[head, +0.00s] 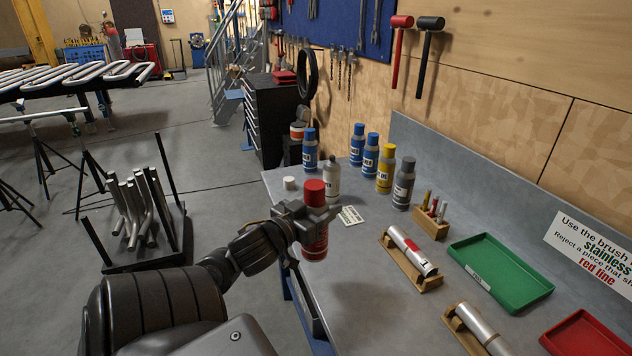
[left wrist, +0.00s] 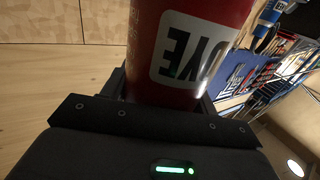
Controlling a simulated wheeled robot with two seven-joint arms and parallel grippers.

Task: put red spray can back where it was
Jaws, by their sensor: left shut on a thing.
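The red spray can (head: 315,240) is upright in my left gripper (head: 305,215), whose jaws are shut around its upper body. In the head view it shows in front of the bench's left edge, and I cannot tell whether its base touches anything. In the left wrist view the red can (left wrist: 190,50) fills the space between the jaws, with a white label reading "DYE". My right gripper is in neither view.
On the grey bench (head: 360,290) stand a white-grey can (head: 332,182), several blue cans (head: 310,150), a yellow can (head: 386,168) and a dark grey can (head: 404,184). A white cap (head: 289,183) and a card (head: 350,215) lie near. A wooden cradle (head: 411,262) and green tray (head: 500,270) are right.

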